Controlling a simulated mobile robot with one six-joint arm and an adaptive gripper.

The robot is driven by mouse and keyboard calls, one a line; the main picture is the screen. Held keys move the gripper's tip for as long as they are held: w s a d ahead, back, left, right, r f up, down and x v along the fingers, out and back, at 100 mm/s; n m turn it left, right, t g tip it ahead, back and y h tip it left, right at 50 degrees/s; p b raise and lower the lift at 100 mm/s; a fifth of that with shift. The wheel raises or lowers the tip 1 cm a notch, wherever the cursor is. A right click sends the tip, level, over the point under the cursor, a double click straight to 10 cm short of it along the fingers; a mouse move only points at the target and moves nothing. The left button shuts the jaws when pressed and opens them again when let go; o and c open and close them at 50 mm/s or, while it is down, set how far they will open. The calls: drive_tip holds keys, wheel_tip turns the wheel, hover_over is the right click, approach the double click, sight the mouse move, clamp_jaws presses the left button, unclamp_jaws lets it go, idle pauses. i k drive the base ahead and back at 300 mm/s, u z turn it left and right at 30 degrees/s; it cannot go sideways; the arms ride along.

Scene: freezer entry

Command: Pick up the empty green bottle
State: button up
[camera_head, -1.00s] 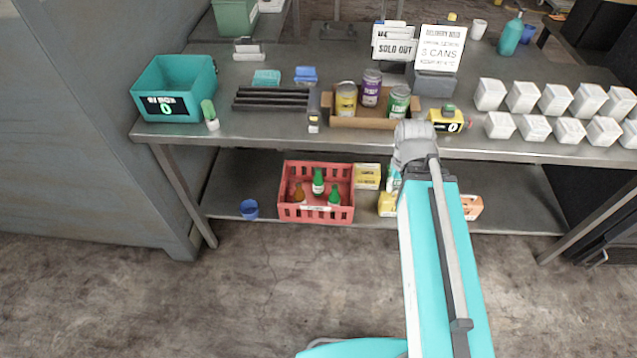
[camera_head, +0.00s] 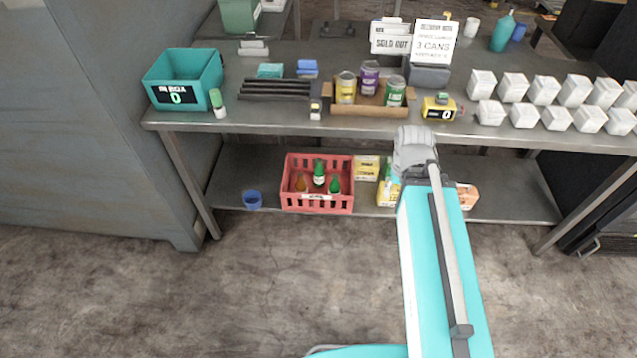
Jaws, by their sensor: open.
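A red crate (camera_head: 316,204) stands on the lower shelf under the table, left of my arm. In it are a green bottle with a pale label (camera_head: 319,179), a second, lower-looking green bottle (camera_head: 335,186) and an amber bottle (camera_head: 300,184). The crate wall hides their lower parts. I cannot tell which bottle is empty. My arm reaches up from the bottom right, and its grey wrist joint overlaps the table's front edge. My gripper is hidden behind the wrist, so I see no fingertips.
A blue cup (camera_head: 252,200) stands left of the crate, a yellow box (camera_head: 367,168) right of it. The tabletop (camera_head: 200,137) overhangs the shelf. It holds a teal bin (camera_head: 212,72), a small green-and-white bottle (camera_head: 217,104), a can tray (camera_head: 370,109) and several white containers. The front floor is clear.

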sight(318, 173)
drive_tip(key=k, duration=0.2)
drive_tip(key=u, duration=2.35)
drive_tip(key=i, duration=1.7)
drive_tip(key=u, duration=0.05)
